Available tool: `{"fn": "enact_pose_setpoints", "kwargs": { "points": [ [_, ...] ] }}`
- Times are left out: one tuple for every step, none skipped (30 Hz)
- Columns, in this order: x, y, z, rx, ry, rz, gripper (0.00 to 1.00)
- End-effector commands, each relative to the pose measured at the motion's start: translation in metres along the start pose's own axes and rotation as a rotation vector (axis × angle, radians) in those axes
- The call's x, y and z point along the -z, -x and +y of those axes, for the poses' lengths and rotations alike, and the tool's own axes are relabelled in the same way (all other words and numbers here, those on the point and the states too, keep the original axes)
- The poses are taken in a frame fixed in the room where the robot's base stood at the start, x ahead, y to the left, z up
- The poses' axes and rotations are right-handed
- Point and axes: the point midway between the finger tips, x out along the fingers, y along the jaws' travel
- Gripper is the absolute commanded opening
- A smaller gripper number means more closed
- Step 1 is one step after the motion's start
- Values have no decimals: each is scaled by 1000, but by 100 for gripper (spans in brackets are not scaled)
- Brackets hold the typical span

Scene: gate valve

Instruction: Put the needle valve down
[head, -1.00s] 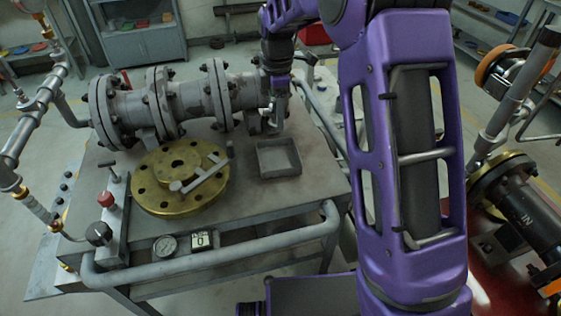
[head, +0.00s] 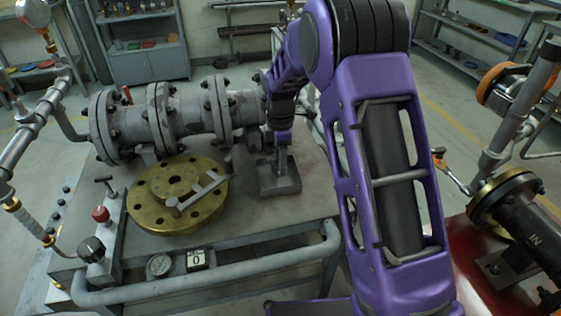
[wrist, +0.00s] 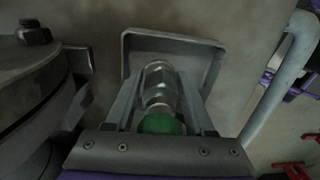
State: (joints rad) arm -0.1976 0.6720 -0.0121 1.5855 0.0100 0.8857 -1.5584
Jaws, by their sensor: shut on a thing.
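The needle valve (wrist: 158,80) shows in the wrist view as a silver metal body with a green end (wrist: 160,124) close to the palm. My gripper (wrist: 160,96) is shut on it, one finger on each side. The valve's far end lies within the outline of a grey square tray (wrist: 175,40). In the head view my gripper (head: 281,164) points down into the tray (head: 281,191) on the workbench. The valve is too small to make out there, and I cannot tell whether it touches the tray floor.
A brass flange disc (head: 150,210) with a T-shaped tool (head: 197,192) lies left of the tray. A grey flanged pipe assembly (head: 185,118) runs along the back of the bench. A rail (head: 200,277) borders the front. A black valve body (head: 525,226) stands at right.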

Motion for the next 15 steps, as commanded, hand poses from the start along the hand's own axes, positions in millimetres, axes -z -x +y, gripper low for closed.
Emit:
{"fn": "enact_pose_setpoints", "kwargs": {
  "points": [
    [0, 1, 1, -3, 0, 0, 0],
    [0, 2, 1, -4, 0, 0, 0],
    [0, 2, 1, -4, 0, 0, 0],
    [0, 2, 1, -3, 0, 0, 0],
    [0, 2, 1, -3, 0, 0, 0],
    [0, 2, 1, -3, 0, 0, 0],
    [0, 1, 1, -3, 0, 0, 0],
    [0, 0, 1, -3, 0, 0, 0],
    [0, -2, 1, -3, 0, 0, 0],
    [0, -3, 1, -3, 0, 0, 0],
    [0, -2, 0, -2, 0, 0, 59],
    [0, -2, 0, -2, 0, 0, 66],
    [0, -2, 0, -2, 0, 0, 66],
    [0, -2, 0, -2, 0, 0, 66],
    [0, -2, 0, -2, 0, 0, 66]
  ]
}}
